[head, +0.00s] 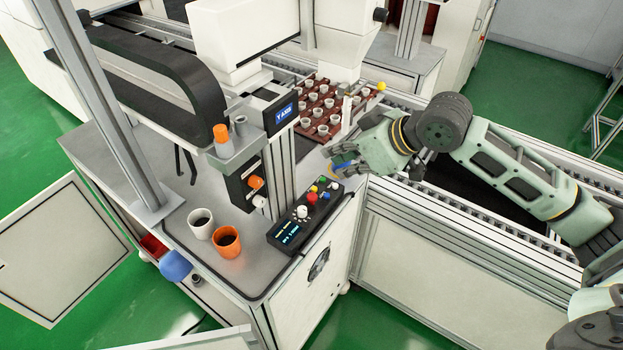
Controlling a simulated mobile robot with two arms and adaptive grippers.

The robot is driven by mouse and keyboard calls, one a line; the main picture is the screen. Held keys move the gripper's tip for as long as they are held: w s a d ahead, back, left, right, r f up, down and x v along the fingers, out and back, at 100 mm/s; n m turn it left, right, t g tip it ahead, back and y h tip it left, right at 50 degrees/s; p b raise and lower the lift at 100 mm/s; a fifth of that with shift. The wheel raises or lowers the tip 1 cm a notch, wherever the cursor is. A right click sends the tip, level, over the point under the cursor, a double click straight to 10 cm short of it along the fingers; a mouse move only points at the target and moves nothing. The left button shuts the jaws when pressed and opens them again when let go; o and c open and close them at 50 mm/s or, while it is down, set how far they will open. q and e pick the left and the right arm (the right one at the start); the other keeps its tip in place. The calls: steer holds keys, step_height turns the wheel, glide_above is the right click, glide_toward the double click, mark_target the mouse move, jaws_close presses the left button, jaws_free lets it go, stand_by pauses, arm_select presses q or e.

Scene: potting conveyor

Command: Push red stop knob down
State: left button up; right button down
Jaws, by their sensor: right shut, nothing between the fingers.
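The red stop knob (311,197) stands on the black control box (285,234) at the right front of the machine's table. It sits between a white knob (302,212) and small coloured buttons near the box's far end. Nothing covers it. My right gripper (338,161) is shut and empty. In the picture it is above and to the right of the red knob, beyond the far end of the box, with a visible gap. My left gripper is not in view.
A white cup (201,223) and an orange cup (227,242) stand left of the box. An upright panel with an orange knob (256,182) rises behind it. A brown tray (295,143) of small pots lies behind my gripper. The conveyor (460,205) runs to the right.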

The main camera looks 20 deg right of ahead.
steer(key=p, duration=0.3)
glide_above(312, 195)
step_height(312, 195, down, 7)
steer(key=shift+r, duration=0.2)
step_height(312, 195, down, 3)
steer(key=shift+r, duration=0.1)
steer(key=shift+d+f+p, duration=0.1)
steer(key=shift+f+p, duration=0.35)
steer(key=shift+f, duration=0.35)
steer(key=shift+f, duration=0.15)
